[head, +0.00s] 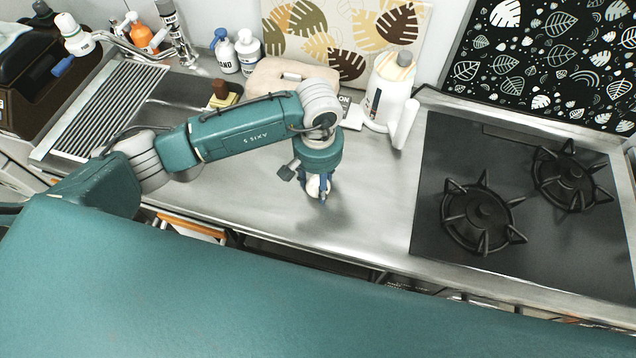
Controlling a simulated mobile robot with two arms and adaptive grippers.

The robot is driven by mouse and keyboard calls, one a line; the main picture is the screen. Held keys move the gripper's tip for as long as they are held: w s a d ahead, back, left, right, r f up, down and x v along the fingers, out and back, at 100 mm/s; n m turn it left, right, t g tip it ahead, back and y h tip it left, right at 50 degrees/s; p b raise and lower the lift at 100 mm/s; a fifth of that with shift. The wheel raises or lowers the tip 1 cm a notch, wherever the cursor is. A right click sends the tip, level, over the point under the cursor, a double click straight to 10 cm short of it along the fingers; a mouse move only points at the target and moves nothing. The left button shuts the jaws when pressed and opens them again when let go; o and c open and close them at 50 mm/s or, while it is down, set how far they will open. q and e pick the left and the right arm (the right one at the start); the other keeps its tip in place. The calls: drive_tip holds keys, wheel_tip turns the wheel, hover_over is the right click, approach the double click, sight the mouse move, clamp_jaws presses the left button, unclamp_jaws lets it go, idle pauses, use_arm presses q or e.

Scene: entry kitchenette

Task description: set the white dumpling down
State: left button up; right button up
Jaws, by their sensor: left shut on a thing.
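My left gripper (321,194) points down over the steel counter (368,218), left of the stove. It is shut on the white dumpling (315,185), a small pale thing that shows between the fingers. The fingers and wrist hide much of the dumpling. A shadow lies on the counter just below and right of it. I cannot tell whether the dumpling touches the counter. My right gripper is not in view.
A black hob (520,215) with two burners is on the right. A sink with a ribbed drainer (112,108) is at left. The counter front is clear.

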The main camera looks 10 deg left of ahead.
sight(318, 180)
use_arm(q)
drive_tip(key=shift+r, duration=0.1)
wheel_tip(318, 180, up, 19)
drive_tip(key=b, duration=0.5)
drive_tip(key=s+a+f, duration=0.3)
drive_tip(key=s+a, duration=0.5)
drive_tip(key=shift+s+a+f, duration=0.3)
drive_tip(key=shift+s+a, duration=0.05)
drive_tip(key=shift+w+a, duration=0.1)
drive_tip(key=shift+b, duration=0.3)
